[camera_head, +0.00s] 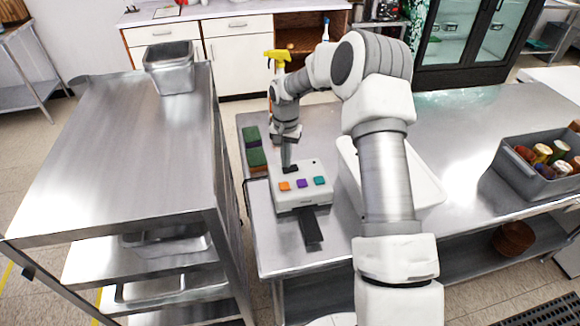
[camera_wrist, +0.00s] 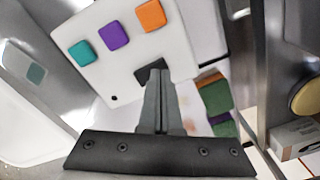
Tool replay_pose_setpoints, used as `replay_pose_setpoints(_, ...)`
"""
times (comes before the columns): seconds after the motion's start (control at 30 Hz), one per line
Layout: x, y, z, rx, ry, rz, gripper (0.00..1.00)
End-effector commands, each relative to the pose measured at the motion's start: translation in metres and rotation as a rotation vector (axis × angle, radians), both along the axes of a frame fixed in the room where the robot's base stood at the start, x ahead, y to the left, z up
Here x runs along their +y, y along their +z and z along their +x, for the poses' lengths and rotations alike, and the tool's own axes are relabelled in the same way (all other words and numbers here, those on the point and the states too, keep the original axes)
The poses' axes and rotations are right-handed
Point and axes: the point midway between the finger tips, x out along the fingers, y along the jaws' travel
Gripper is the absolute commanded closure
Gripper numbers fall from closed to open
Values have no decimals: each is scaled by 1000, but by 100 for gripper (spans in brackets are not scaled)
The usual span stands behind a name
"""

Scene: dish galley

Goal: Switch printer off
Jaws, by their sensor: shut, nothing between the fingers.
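The printer (camera_head: 300,197) is a white box on the steel table, with orange, purple and teal buttons on top. A dark strip (camera_head: 311,230) sticks out of its front. In the wrist view the printer (camera_wrist: 118,62) fills the upper middle, with a dark switch-like patch (camera_wrist: 148,69) and a small black dot (camera_wrist: 113,98). My gripper (camera_head: 289,166) points down, shut and empty, at the printer's back left. In the wrist view my gripper (camera_wrist: 158,72) has its tips over the dark patch and partly hides it. I cannot tell whether they touch or how the switch is set.
Green pads (camera_head: 254,156) lie left of the printer. A yellow-topped spray bottle (camera_head: 277,58) stands behind. A white tub (camera_head: 425,180) sits to the right, partly behind my arm. A grey bin (camera_head: 530,173) of jars is farther right. A steel shelf unit (camera_head: 130,150) stands left.

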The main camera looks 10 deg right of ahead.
Motion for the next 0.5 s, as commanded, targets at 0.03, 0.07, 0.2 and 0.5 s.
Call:
replay_pose_setpoints(0.03, 0, 8, 0, -2, 1, -1, 100)
replay_pose_setpoints(0.07, 0, 10, 0, -2, 1, -1, 100)
replay_pose_setpoints(0.2, 0, 21, 0, -2, 2, -1, 100)
replay_pose_setpoints(0.5, 0, 46, 1, -3, 1, -1, 100)
